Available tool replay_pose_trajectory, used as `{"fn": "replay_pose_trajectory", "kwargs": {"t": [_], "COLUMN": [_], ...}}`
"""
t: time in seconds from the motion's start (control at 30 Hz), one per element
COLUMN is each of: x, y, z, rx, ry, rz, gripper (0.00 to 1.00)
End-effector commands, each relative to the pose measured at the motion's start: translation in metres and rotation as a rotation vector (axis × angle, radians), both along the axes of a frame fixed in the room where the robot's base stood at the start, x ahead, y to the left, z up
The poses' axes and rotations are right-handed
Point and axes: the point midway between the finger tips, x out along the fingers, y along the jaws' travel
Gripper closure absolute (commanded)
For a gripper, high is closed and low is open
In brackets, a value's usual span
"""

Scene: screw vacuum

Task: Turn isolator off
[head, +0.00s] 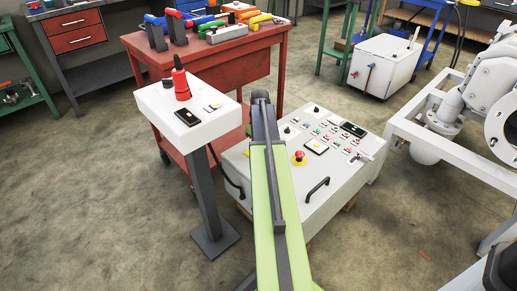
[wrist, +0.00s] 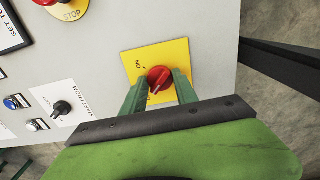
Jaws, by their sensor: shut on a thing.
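The isolator is a red rotary knob (wrist: 159,77) on a yellow plate (wrist: 178,52) in the wrist view. A white mark on the knob points down and to the left, and the word ON shows on the plate, left of the knob. My gripper (wrist: 158,86) has its two green fingers on either side of the knob and is shut on it. In the head view my arm reaches to the white control cabinet (head: 335,195), and the arm hides the knob and fingertips there.
A red stop button (head: 298,158) on a yellow disc sits on the cabinet. A black start selector (wrist: 62,107) and blue button (wrist: 11,103) are left of my gripper. A white pedestal box (head: 205,125) stands left, near a red workbench (head: 240,50). White pipework (head: 445,110) stands right.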

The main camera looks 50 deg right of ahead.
Motion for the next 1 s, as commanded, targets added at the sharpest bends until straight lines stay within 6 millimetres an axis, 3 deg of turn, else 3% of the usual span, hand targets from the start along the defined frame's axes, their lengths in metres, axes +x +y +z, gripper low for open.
{"fn": "replay_pose_trajectory", "kwargs": {"t": [0.27, 0.3, 0.47, 0.77, 1.0], "x": [0.004, 0.004, 0.003, 0.001, 0.001], "y": [0.000, 0.000, 0.000, 0.000, 0.000], "z": [0.000, 0.000, 0.000, 0.001, 0.025], "rx": [-0.003, -0.003, -0.002, -0.001, -0.001], "ry": [-0.009, -0.009, -0.007, -0.004, -0.003], "rz": [0.002, 0.002, 0.001, 0.000, 0.000], "gripper": [1.00, 0.62, 0.43, 0.43, 0.43]}}
